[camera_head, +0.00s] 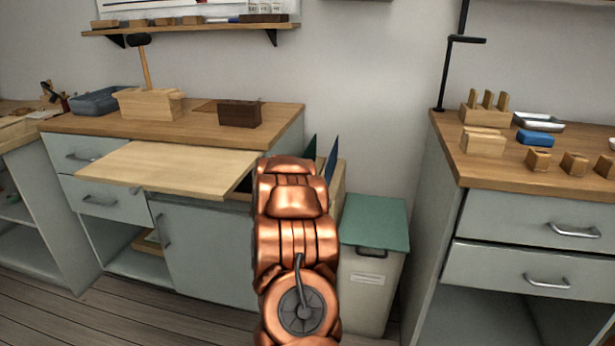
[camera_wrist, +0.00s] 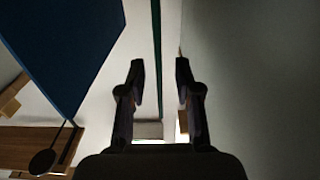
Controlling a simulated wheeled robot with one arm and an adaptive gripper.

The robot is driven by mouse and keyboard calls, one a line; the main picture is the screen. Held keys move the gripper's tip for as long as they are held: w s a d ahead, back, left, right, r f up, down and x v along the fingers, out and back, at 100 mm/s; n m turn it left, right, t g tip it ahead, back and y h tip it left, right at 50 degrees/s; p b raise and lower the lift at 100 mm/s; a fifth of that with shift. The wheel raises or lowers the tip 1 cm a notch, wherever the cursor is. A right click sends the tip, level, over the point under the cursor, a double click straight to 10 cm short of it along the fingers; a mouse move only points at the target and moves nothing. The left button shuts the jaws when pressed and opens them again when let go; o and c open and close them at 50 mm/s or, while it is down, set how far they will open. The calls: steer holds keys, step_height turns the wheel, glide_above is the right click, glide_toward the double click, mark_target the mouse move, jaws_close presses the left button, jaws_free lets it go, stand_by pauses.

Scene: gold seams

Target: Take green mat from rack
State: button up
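The green mat (camera_head: 310,149) stands upright in the wooden rack (camera_head: 338,182), mostly hidden behind my copper arm in the head view. A blue mat (camera_head: 333,157) stands to its right. In the wrist view the green mat (camera_wrist: 157,50) is a thin edge-on strip between the fingers. My gripper (camera_wrist: 160,68) is open, with one finger on each side of the strip and visible gaps. I cannot tell how far the mat reaches between the fingers. The blue mat (camera_wrist: 65,45) fills the upper left there. My arm hides the gripper in the head view.
A pull-out board (camera_head: 175,166) juts from the left cabinet beside my arm. A bin with a green lid (camera_head: 374,222) stands right of the rack. The right workbench (camera_head: 500,175) holds small wooden blocks and trays. A grey surface (camera_wrist: 255,80) lies close right of the fingers.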

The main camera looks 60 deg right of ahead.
steer(key=b+x, duration=0.1)
steer(key=x, duration=0.3)
jaws_close()
stand_by(0.4)
stand_by(0.5)
